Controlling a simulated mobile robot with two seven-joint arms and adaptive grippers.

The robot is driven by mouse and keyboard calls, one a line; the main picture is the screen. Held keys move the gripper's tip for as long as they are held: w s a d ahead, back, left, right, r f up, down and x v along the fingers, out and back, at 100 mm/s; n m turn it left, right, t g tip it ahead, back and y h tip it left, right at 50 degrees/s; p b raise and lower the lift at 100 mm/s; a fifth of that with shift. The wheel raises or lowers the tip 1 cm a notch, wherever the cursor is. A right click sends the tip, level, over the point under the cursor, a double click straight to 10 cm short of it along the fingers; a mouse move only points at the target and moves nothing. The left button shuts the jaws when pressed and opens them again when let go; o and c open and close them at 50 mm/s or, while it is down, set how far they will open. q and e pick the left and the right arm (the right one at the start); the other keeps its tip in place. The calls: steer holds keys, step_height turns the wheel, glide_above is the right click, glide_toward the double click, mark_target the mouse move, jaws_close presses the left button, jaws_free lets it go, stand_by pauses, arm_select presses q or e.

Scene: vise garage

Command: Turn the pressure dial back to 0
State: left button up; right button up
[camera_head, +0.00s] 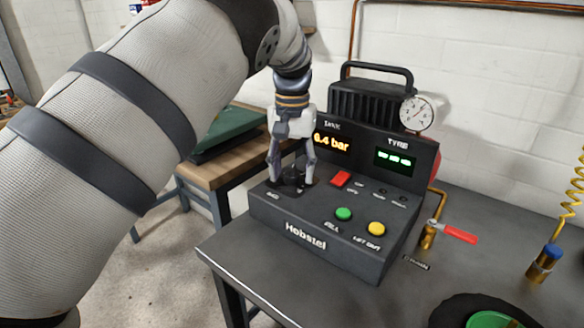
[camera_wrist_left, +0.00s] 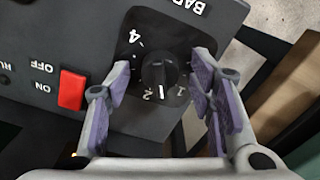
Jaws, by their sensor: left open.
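The black pressure dial (camera_head: 293,178) sits at the left end of the compressor's control panel (camera_head: 335,262). In the left wrist view the dial (camera_wrist_left: 157,73) has a white pointer mark facing the lower edge of the picture, close to the printed 2. A 4 and a 1 also show on its scale; I cannot make out the 0. My left gripper (camera_head: 291,180) points down over the dial. It is open, with one finger on each side of the knob. In the left wrist view both fingers stand apart from the knob. My right gripper is not in view.
A red switch (camera_head: 341,179) is right of the dial, with green (camera_head: 344,214) and yellow (camera_head: 376,229) buttons in front. The tank display (camera_head: 331,143) reads 6.4 bar. A red-handled valve (camera_head: 458,233) is on the grey table (camera_head: 425,285) to the right.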

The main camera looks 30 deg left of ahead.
arm_select(q)
steer(key=c, duration=1.2)
steer(key=shift+o, duration=0.2)
steer(key=shift+n, duration=0.4)
steer(key=n, duration=0.8)
steer(key=shift+n, duration=0.3)
steer(key=n, duration=0.4)
steer(key=shift+n, duration=2.2)
